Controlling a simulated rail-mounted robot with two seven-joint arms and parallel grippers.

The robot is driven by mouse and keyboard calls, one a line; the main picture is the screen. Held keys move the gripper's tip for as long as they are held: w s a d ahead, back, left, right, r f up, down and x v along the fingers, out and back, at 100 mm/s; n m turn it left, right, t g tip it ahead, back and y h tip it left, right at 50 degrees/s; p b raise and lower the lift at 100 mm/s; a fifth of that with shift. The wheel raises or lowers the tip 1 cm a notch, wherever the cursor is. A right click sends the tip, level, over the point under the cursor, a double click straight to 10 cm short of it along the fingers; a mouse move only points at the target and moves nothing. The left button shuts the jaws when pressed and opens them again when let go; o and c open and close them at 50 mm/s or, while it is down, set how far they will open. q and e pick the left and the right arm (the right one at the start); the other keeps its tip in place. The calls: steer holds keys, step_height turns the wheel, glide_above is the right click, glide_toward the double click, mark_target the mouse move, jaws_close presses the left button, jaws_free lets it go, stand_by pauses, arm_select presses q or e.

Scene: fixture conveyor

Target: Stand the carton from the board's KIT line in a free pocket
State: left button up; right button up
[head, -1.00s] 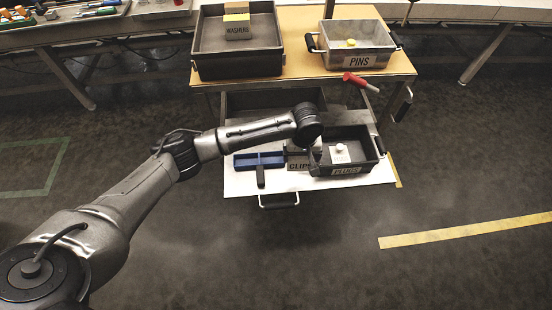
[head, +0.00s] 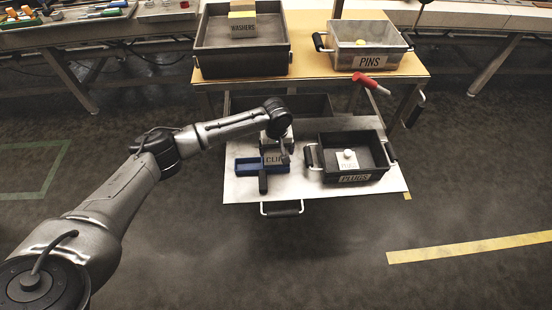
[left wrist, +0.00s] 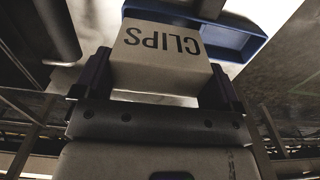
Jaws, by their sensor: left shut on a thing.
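A carton labelled CLIPS (head: 274,159) hangs under my left gripper (head: 279,141), overlapping the blue holder in the head view. In the left wrist view the carton (left wrist: 160,58) is between the two fingers of my left gripper (left wrist: 160,85), which is shut on it. The blue holder (head: 245,166) lies on the pale lower shelf; its blue rim (left wrist: 238,45) shows just beyond the carton in the left wrist view. I cannot tell whether the carton touches it. The carton and arm hide part of its pockets. The board with the KIT line and my right gripper are out of view.
A dark PLUGS bin (head: 325,139) with a small carton (head: 347,162) inside stands right of the holder. The WASHERS bin (head: 212,63) and PINS bin (head: 398,49) stand on the upper table (head: 311,72). A red-handled tool (head: 369,85) sticks out at the right.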

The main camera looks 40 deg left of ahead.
mark_target(276, 156)
arm_select(q)
steer(key=shift+a+f, duration=0.15)
steer(key=shift+f, duration=0.15)
step_height(276, 156, down, 4)
steer(key=b, duration=0.3)
steer(key=shift+r, duration=0.3)
steer(key=o, duration=0.7)
steer(key=shift+f, duration=0.2)
steer(key=shift+c, duration=0.2)
